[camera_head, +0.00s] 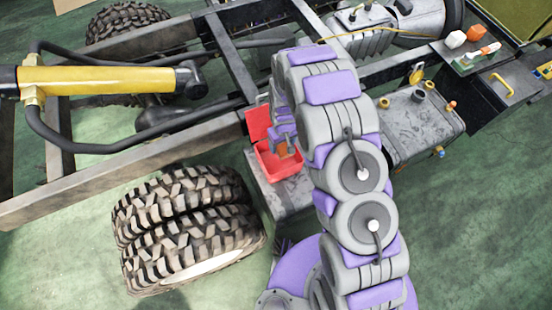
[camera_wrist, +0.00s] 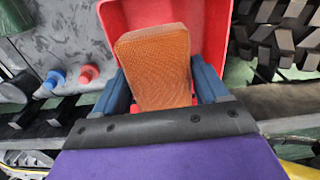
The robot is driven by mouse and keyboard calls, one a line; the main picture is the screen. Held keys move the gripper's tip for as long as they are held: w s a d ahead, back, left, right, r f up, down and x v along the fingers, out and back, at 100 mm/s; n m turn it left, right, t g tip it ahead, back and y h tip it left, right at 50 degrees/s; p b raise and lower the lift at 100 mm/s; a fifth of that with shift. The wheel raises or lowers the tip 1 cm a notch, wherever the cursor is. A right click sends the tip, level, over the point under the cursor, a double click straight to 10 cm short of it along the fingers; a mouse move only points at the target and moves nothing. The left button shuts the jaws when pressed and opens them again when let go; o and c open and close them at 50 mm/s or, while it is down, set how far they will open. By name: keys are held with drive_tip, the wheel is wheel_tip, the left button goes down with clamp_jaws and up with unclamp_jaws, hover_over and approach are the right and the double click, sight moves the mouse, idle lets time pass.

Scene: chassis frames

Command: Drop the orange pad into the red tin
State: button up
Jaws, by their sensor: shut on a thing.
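The orange pad (camera_wrist: 160,75) is a textured block, seen close up in the wrist view. My gripper (camera_wrist: 162,90) is shut on it, with one blue-grey finger at each side. In the head view my gripper (camera_head: 287,140) points down over the red tin (camera_head: 268,162), and a small part of the orange pad (camera_head: 281,151) shows below it. The tin has its lid raised at the back. In the wrist view the red tin (camera_wrist: 216,22) lies behind the pad. The pad hides much of the tin's inside, and I cannot tell the pad's exact height over it.
The tin stands on a grey metal box (camera_head: 290,197) beside the chassis rail (camera_head: 110,185). Large tyres (camera_head: 185,225) stand at the left front. A grey tank (camera_head: 420,125) is on the right. Small parts lie on a tray (camera_head: 462,62) at the upper right.

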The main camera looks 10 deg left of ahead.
drive_tip(key=shift+d+f+b, duration=0.3)
drive_tip(key=shift+d+f, duration=0.55)
drive_tip(key=shift+f, duration=0.55)
drive_tip(key=shift+s+a+f, duration=0.1)
drive_tip(key=shift+a+f, duration=0.05)
drive_tip(key=shift+a, duration=0.1)
drive_tip(key=shift+a+f, duration=0.3)
drive_tip(key=shift+a, duration=0.25)
drive_tip(key=o, duration=0.8)
drive_tip(key=shift+a, duration=0.3)
drive_tip(key=shift+o, duration=1.2)
drive_tip(key=shift+d+r, duration=0.15)
drive_tip(key=shift+d, duration=0.6)
drive_tip(key=shift+a, duration=0.25)
